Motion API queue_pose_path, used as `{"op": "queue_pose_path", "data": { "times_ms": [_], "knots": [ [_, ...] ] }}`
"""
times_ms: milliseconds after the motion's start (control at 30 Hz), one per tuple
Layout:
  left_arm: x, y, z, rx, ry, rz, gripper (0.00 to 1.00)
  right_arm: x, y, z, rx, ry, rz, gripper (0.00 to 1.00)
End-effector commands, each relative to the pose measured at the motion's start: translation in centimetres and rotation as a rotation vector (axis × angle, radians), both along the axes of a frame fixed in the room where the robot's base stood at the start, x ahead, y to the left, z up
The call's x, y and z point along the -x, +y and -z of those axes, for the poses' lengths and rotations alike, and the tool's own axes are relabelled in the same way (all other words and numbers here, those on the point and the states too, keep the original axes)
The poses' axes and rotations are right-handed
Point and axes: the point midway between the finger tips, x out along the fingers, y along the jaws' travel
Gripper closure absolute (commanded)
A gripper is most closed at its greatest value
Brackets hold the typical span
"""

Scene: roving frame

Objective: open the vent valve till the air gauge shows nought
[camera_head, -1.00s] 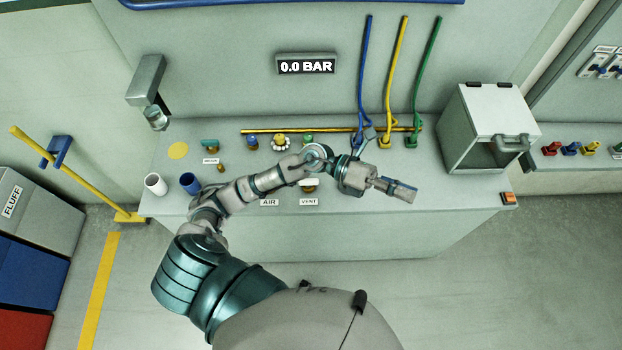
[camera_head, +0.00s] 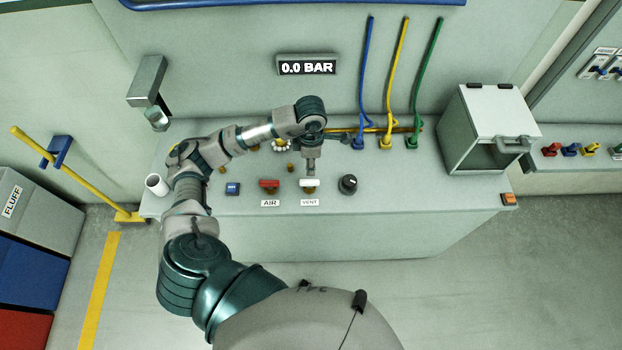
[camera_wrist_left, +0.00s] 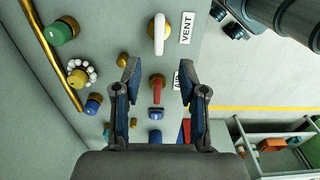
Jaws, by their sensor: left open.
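The air gauge (camera_head: 307,67) on the back wall reads 0.0 BAR. The vent valve (camera_head: 309,183) has a white handle lying crossways above the VENT label (camera_head: 310,202). It also shows in the left wrist view (camera_wrist_left: 159,34), beyond the fingertips. The red-handled air valve (camera_head: 269,184) stands to its left, and in the wrist view it appears between the fingers (camera_wrist_left: 157,82). My left gripper (camera_head: 309,167) points down just behind the vent handle. The wrist view shows its fingers (camera_wrist_left: 159,75) open with nothing gripped. Whether it touches the handle cannot be told. My right gripper is out of view.
A black knob (camera_head: 348,184) stands right of the vent valve, and a blue button (camera_head: 232,188) left of the air valve. Blue, yellow and green hoses rise behind. A grey box (camera_head: 490,125) stands at the right. The bench front between them is clear.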

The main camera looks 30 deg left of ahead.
Motion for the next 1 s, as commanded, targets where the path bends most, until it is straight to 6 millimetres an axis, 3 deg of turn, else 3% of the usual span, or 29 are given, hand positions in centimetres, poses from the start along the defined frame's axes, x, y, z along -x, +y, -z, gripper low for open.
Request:
{"op": "queue_pose_path", "data": {
  "times_ms": [200, 433, 633, 900, 1000],
  "knots": [
    [0.2, 0.0, 5.3, 0.0, 0.006, -0.002, 0.58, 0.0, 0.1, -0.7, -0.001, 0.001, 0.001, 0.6],
    [0.1, -0.2, 9.3, -0.001, 0.003, -0.001, 0.58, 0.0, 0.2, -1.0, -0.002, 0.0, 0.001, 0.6],
    [0.0, -0.2, 10.7, -0.001, 0.001, 0.0, 0.58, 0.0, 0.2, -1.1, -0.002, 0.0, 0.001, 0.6],
    [0.0, 0.0, 10.9, 0.001, 0.0, 0.0, 0.58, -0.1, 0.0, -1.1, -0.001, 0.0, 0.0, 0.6],
    [0.0, 0.0, 10.9, 0.001, 0.0, 0.0, 0.83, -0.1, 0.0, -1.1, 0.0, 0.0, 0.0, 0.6]
  ]
}}
